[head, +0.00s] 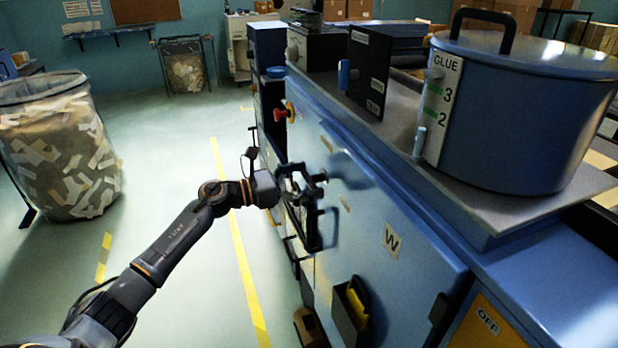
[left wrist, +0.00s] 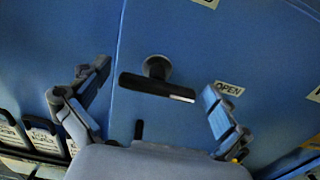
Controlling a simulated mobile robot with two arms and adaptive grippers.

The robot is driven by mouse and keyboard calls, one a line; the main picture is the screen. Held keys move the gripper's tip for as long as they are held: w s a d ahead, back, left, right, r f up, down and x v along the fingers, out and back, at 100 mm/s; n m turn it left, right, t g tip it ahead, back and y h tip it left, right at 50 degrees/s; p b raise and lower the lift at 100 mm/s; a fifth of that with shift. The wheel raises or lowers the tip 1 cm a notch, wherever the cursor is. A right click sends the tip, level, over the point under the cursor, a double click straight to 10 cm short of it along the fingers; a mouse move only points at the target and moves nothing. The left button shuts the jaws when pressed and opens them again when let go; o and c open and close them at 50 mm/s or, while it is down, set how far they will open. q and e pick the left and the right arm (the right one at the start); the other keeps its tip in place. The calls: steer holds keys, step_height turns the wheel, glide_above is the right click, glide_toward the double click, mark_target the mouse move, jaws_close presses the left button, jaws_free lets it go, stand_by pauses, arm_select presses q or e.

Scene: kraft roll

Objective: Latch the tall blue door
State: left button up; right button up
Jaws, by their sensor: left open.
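The tall blue door (head: 375,205) is on the side of the long blue machine and bears a W label. In the left wrist view a black T-shaped handle (left wrist: 150,86) stands out from the blue panel, its bar roughly level, slightly tilted. An OPEN label (left wrist: 228,88) is to its right, and a thin seam runs just to its left. My left gripper (head: 303,188) is open at the machine's side. Its fingers are on either side of the handle, apart from it. Whether the door is fully flush is hard to tell. My right gripper is not in view.
A glue pot (head: 520,110) stands on the machine top. A black holder (head: 350,310) with something yellow sticks out low on the machine's side. A red knob (head: 283,113) juts out farther back. A bin of paper scraps (head: 60,150) stands left; the floor between is clear.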

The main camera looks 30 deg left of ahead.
arm_select(q)
steer(key=shift+c, duration=0.4)
steer(key=c, duration=1)
steer(key=shift+c, duration=0.2)
steer(key=n, duration=0.4)
steer(key=shift+a+r+n, duration=0.1)
steer(key=shift+n, duration=0.2)
steer(key=n+p, duration=0.1)
steer(key=n, duration=0.2)
steer(key=shift+w+a+n, duration=0.1)
steer(key=shift+n, duration=0.3)
steer(key=n+p, duration=0.2)
steer(key=n, duration=0.3)
steer(key=shift+w+p, duration=0.1)
steer(key=shift+p, duration=0.2)
steer(key=shift+a+f+n+p, duration=0.15)
steer(key=shift+n+p, duration=0.75)
steer(key=shift+n, duration=1.4)
